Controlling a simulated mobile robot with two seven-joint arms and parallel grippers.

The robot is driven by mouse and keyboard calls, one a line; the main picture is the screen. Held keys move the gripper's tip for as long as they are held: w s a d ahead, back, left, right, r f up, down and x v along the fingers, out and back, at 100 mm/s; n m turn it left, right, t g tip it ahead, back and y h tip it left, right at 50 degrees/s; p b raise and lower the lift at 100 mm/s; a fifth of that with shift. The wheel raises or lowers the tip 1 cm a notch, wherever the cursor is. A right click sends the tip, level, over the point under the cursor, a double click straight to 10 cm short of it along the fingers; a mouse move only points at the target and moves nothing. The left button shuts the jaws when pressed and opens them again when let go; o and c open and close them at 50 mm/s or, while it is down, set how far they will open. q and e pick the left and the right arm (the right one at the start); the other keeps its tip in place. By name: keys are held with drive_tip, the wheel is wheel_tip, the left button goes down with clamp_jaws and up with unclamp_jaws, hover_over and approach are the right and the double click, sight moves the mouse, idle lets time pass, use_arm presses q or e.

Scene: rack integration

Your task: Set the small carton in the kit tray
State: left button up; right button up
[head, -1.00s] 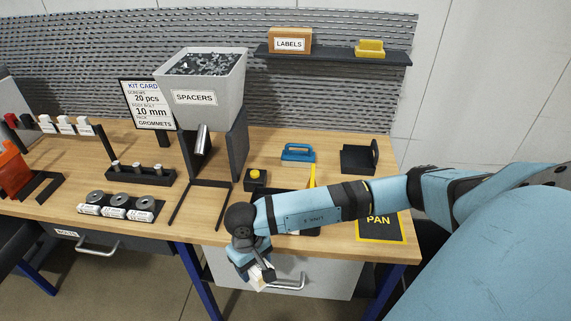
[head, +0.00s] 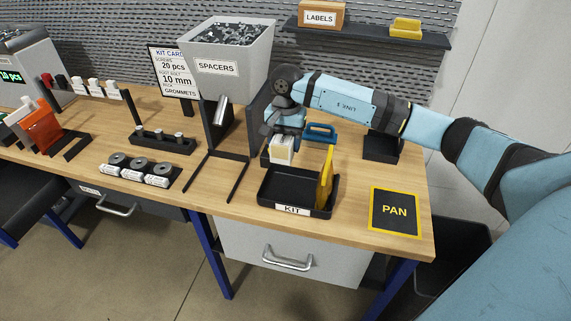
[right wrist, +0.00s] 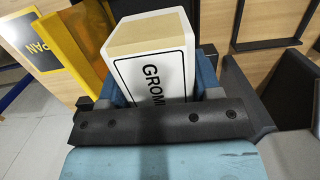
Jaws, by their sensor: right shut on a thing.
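The small carton (head: 282,152), white with a tan end, is held in my right gripper (head: 284,136). In the right wrist view the carton (right wrist: 150,75) shows dark lettering beginning "GROM" and sits between the fingers. The black kit tray (head: 292,210), labelled KIT, is on the bench. The carton hangs at the tray's back left edge in the head view; I cannot tell its exact height above it. A yellow upright piece (head: 325,180) stands at the tray's right side, and shows in the right wrist view too (right wrist: 75,45). My left gripper is out of view.
The spacer hopper (head: 222,68) and its stand are left of my right gripper. A blue-handled item (head: 320,132) and a black holder (head: 382,147) lie behind the tray. A PAN mat (head: 395,212) lies right of it. A rack of grommet-like rings (head: 140,170) is at left.

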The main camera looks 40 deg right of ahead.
hover_over(285, 193)
wheel_tip(285, 193, down, 7)
drive_tip(key=shift+w+d+f+b, duration=0.2)
drive_tip(key=shift+b, duration=0.15)
wheel_tip(285, 193, down, 7)
drive_tip(key=b, duration=0.7)
drive_tip(key=shift+f+b, duration=0.2)
drive_tip(key=shift+b, duration=0.1)
drive_tip(key=shift+f, duration=0.2)
drive_tip(key=shift+b, duration=0.3)
drive_tip(key=shift+f+b, duration=0.35)
drive_tip(key=shift+f, duration=0.05)
